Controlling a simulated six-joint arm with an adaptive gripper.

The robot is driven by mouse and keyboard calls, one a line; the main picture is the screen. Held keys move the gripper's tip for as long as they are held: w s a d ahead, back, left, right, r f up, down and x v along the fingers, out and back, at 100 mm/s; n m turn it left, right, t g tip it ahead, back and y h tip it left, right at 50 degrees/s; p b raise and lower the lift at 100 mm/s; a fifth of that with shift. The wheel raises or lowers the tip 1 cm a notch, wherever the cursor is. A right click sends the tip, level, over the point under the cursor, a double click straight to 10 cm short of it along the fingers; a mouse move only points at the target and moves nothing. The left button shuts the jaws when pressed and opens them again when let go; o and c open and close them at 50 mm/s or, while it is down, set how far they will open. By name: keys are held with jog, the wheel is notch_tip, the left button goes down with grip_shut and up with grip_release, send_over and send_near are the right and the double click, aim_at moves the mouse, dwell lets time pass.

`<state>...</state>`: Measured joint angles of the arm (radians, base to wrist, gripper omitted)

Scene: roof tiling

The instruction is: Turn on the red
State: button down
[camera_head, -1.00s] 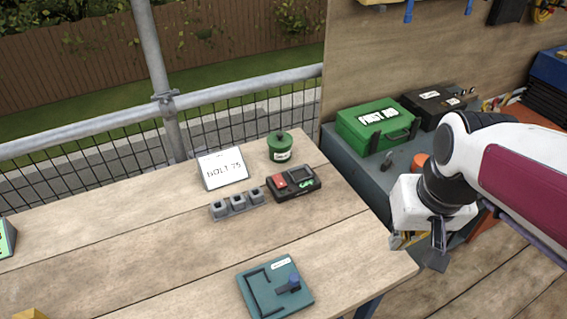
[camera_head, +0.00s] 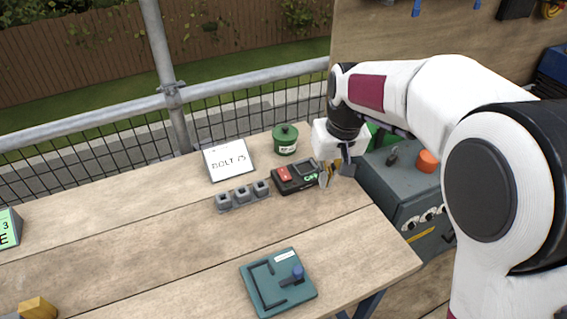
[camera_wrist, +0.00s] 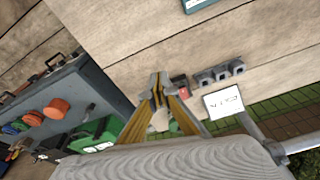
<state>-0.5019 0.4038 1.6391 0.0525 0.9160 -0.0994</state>
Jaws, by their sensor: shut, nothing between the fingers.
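A small black device with a red switch (camera_head: 285,174) and a dark screen lies on the wooden table, left of my gripper in the head view. My gripper (camera_head: 327,180) is shut and empty. Its fingers hang just beside the right end of the device; I cannot tell whether they touch it.
A grey three-socket block (camera_head: 242,195), a "BOLT 75" sign (camera_head: 229,160) and a green pot (camera_head: 285,139) stand near the device. A teal plate with a blue knob (camera_head: 262,298) lies in front.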

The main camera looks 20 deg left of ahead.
aim_at(282, 168)
jog(key=w+a+n+t+y, duration=0.1)
jog(key=w+a+n, duration=0.1)
jog(key=w+a, duration=0.7)
jog(key=a+r, duration=0.1)
jog(key=a, duration=0.2)
jog(key=shift+w+y, duration=0.3)
jog(key=shift+w, duration=0.05)
jog(key=shift+a+f, duration=0.1)
jog(key=shift+f, duration=0.15)
jog(key=shift+d+x, duration=0.15)
jog(key=shift+x, duration=3.25)
jog(key=shift+d+x, duration=0.15)
jog(key=shift+x, duration=3.2)
jog(key=shift+f, duration=0.1)
